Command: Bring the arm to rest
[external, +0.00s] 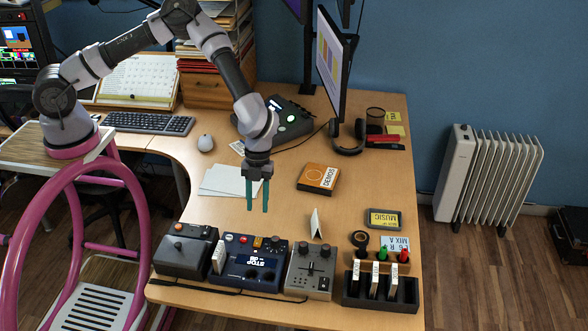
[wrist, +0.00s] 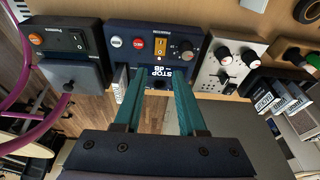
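My gripper (external: 257,208) hangs above the desk (external: 290,222) with its two teal fingers pointing down. The fingers are parted with nothing between them.
Along the front edge stand a dark grey box (external: 185,252), a grey knob box (external: 311,272) and a black slotted rack (external: 380,292). An orange DEMOS box (external: 318,177) and white papers (external: 222,181) lie behind. A monitor (external: 332,65) stands farther back. A mouse (external: 205,142) lies left.

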